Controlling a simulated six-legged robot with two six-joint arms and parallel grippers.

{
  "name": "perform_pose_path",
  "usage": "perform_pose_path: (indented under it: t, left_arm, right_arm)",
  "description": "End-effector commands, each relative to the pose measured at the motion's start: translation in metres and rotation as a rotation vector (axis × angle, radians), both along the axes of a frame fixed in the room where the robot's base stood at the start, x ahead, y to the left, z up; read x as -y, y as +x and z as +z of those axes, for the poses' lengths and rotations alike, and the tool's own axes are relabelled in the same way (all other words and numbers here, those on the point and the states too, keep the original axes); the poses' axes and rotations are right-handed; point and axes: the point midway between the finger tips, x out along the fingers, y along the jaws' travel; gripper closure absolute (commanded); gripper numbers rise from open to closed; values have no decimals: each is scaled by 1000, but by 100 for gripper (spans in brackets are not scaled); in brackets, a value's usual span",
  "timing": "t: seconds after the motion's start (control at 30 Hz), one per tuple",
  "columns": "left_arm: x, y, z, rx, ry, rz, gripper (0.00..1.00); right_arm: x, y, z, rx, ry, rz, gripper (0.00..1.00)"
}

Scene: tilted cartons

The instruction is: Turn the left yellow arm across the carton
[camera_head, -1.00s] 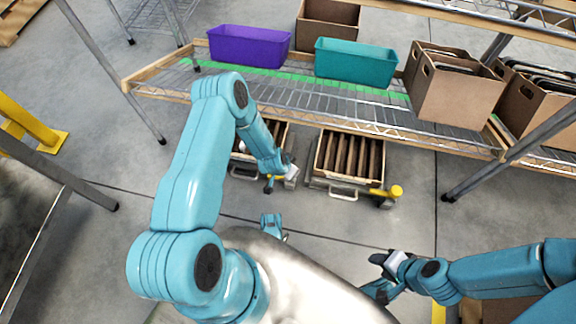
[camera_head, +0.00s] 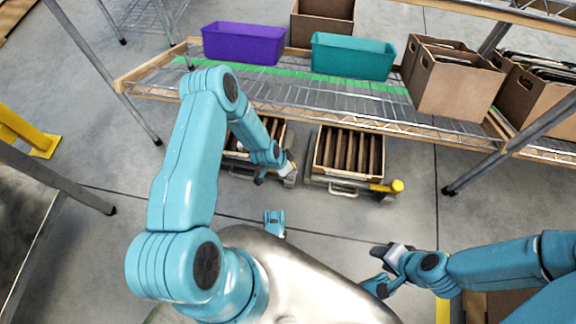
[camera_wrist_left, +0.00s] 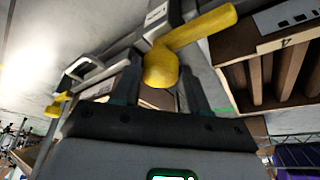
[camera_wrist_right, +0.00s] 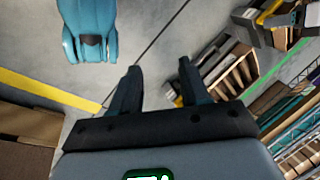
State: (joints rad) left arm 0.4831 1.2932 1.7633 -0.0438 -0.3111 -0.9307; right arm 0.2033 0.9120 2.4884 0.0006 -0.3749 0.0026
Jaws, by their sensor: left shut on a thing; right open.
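The left carton (camera_head: 238,143) sits under the wire shelf, partly hidden behind my left arm. My left gripper (camera_wrist_left: 158,72) is shut on the left yellow arm (camera_wrist_left: 200,28), near its rounded end, in the left wrist view. In the head view this gripper (camera_head: 272,174) is at the carton's front right corner and its yellow arm is hidden. The right carton (camera_head: 324,150) holds brown upright pieces, and its yellow arm (camera_head: 384,187) lies by its front right corner. My right gripper (camera_head: 376,268) is open and empty, well in front of the right carton; it also shows in the right wrist view (camera_wrist_right: 160,72).
A purple bin (camera_head: 243,45), a teal bin (camera_head: 352,57) and brown boxes (camera_head: 450,85) stand on the wire shelf (camera_head: 290,102) above the cartons. Metal posts (camera_head: 505,152) stand at either side. The floor in front of the cartons is clear.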

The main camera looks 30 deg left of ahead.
Motion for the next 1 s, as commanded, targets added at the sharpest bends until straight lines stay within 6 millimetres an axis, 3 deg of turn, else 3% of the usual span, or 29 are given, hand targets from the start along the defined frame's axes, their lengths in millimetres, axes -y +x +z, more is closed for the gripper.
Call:
perform_pose_path:
  t: [0.17, 0.2, 0.23, 0.27, 0.63, 0.77, 1.0]
  left_arm:
    - [0, 1, 0, 2, 1, -7, 100]
    - [0, 1, 0, 2, 1, -7, 44]
    - [-1, 1, 0, 2, 1, -7, 34]
    - [-1, 1, 0, 2, 1, -7, 31]
    - [-2, -2, 9, 2, 1, -4, 31]
    - [-6, -10, 34, 1, 0, -4, 31]
    - [-16, -32, 95, 2, 1, -4, 31]
  right_arm:
    - [0, 0, 0, 0, 0, 0, 55]
    - [0, 0, 0, 0, 0, 0, 55]
    - [0, 0, 0, 0, 0, 0, 55]
    - [0, 0, 0, -1, 0, 0, 55]
    - [0, -2, 6, -8, 2, 1, 55]
    - [-2, -10, 20, -33, 7, 4, 55]
    - [-7, -15, 47, -43, 10, 26, 55]
